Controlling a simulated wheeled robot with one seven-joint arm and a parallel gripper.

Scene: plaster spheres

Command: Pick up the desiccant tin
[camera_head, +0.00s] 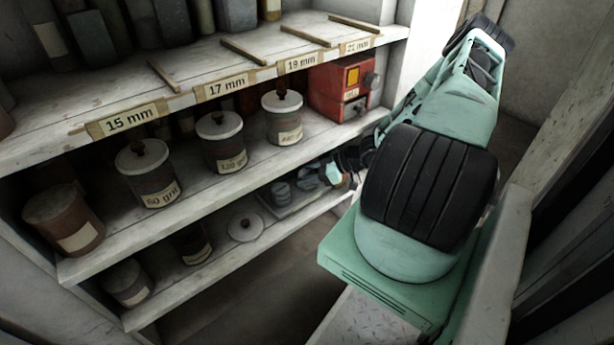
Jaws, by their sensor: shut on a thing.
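My gripper (335,174) is at the right end of the lower shelf, beside a shallow tray (268,208). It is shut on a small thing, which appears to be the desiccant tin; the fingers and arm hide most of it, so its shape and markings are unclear. Several small round grey tins (282,191) sit in the tray, just left of my gripper. I cannot tell whether the held tin touches the tray or is clear of it.
Lidded grit jars (150,172) and a red drawer box (343,88) stand on the shelf above. A loose white lid (245,227) and dark jars (127,283) are on the lower shelf. A white shelf upright (395,45) stands close to my arm.

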